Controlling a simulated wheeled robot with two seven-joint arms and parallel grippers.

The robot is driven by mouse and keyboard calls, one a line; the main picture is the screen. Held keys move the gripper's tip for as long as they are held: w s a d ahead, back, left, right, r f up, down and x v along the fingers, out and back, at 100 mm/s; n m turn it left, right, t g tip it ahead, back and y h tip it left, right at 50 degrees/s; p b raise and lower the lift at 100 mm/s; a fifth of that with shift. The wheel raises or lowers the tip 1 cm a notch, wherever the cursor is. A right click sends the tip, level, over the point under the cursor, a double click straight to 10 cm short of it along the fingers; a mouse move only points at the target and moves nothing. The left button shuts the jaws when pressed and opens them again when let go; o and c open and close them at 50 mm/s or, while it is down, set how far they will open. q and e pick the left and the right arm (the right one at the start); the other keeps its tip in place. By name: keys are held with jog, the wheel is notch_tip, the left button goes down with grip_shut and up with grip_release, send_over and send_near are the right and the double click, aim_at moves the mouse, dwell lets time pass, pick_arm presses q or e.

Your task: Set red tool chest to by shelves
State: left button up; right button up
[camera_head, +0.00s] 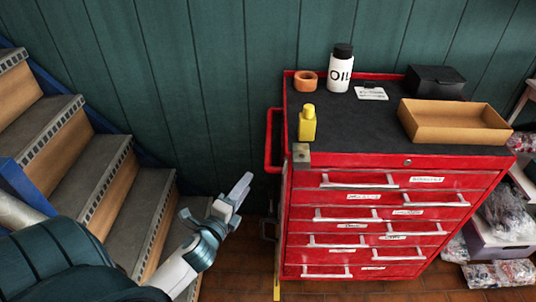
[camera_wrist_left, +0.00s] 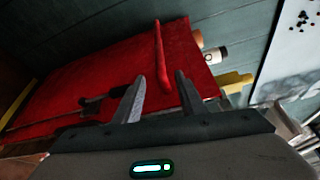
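The red tool chest (camera_head: 345,262) stands upright against the green wall, its labelled drawers shut. A red bar handle (camera_head: 269,145) sticks out from its left side. My left gripper (camera_head: 240,192) is left of the chest, apart from it, near the stairs. In the left wrist view the gripper (camera_wrist_left: 160,78) is open and empty. Its fingers point toward the chest's red side panel (camera_wrist_left: 85,80), and the side handle (camera_wrist_left: 161,50) shows beyond and between the fingertips. My right gripper is not in view. Shelves show only in part, at the right edge.
On the chest's dark top are an oil bottle (camera_head: 341,68), orange tape roll (camera_head: 305,81), yellow bottle (camera_head: 307,123), black box (camera_head: 435,82) and open cardboard tray (camera_head: 455,122). Stairs (camera_head: 95,165) rise at left. Bagged goods (camera_head: 505,215) crowd the right. Some floor (camera_head: 250,262) is clear left of the chest.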

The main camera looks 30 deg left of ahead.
aim_at(268, 154)
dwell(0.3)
